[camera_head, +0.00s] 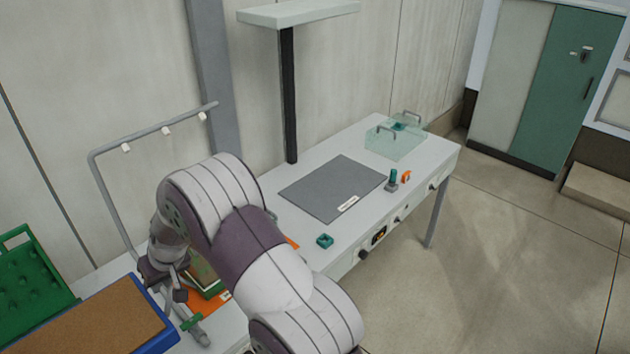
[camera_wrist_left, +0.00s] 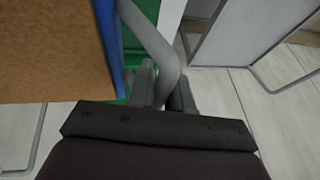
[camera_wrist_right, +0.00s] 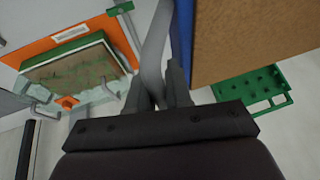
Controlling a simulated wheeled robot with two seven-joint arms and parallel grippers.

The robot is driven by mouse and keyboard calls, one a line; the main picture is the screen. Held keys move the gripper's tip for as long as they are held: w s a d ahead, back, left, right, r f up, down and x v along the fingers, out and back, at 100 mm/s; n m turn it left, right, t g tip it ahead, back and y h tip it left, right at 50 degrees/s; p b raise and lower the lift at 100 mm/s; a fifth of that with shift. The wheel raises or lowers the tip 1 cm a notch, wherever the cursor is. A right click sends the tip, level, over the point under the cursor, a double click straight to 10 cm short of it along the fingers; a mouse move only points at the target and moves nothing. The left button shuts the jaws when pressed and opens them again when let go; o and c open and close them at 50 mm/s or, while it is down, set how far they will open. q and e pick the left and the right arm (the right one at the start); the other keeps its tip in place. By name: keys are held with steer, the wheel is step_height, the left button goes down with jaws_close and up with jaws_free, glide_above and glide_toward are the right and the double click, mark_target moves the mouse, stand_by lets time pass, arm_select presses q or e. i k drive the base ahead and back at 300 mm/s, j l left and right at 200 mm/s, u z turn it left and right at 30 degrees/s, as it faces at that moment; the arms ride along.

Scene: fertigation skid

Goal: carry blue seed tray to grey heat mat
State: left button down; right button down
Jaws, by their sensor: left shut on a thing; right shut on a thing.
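The blue seed tray (camera_head: 165,338), filled with brown material, is at the lower left in the head view. My right gripper (camera_head: 187,297) is at its right side. In the right wrist view, my right gripper (camera_wrist_right: 160,90) is shut on a grey bar-like handle beside the tray's blue wall (camera_wrist_right: 212,30). In the left wrist view, my left gripper (camera_wrist_left: 160,90) is shut on a similar grey handle beside the blue wall (camera_wrist_left: 107,40). The left gripper is outside the head view. The grey heat mat (camera_head: 330,185) lies flat and bare on the white bench, with a white label at its front edge.
A green tray (camera_head: 30,285) stands at left. A planted tray (camera_wrist_right: 75,70) sits on an orange mat (camera_wrist_right: 40,48). A small teal block (camera_head: 325,240) is in front of the heat mat. A clear cover (camera_head: 393,143) stands beyond it. A lamp post (camera_head: 290,95) rises behind.

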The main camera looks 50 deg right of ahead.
mark_target(335, 184)
steer(key=k+l, duration=0.1)
steer(key=l, duration=2.5)
steer(key=i+l, duration=0.1)
steer(key=l, duration=0.45)
steer(key=i+l, duration=0.1)
steer(key=l, duration=1.05)
steer(key=i+l, duration=0.15)
steer(key=l, duration=0.4)
steer(key=i+l, duration=0.4)
steer(key=i, duration=0.1)
